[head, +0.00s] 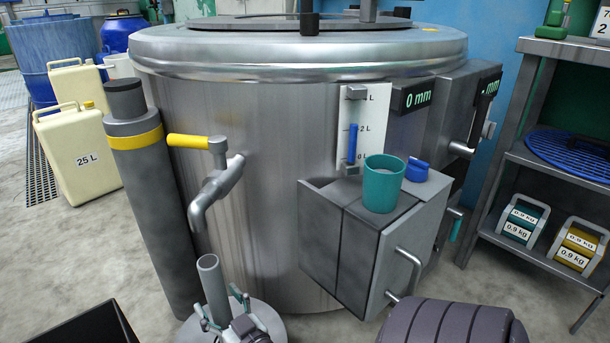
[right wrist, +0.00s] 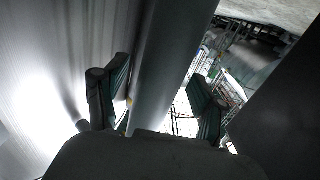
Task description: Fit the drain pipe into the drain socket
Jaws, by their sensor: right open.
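A plain grey pipe (head: 212,283), apparently the drain pipe, stands nearly upright below the metal tap spout (head: 201,208) of the steel drum (head: 260,190). A gap shows between its top and the spout. My right gripper (head: 224,308) is at its lower part, with its green-padded fingers open on either side. The right wrist view shows the pipe (right wrist: 172,70) between the spread fingers (right wrist: 157,98); firm contact cannot be made out. The pipe's lower end is hidden by the gripper. I cannot pick out the drain socket. My left gripper is not in view.
A dark column with a yellow band (head: 134,139) stands close left of the tap's yellow handle (head: 188,141). A grey box with a teal cup (head: 383,185) juts from the drum at right. A round metal plate (head: 268,318) lies below. A shelf (head: 555,165) stands right.

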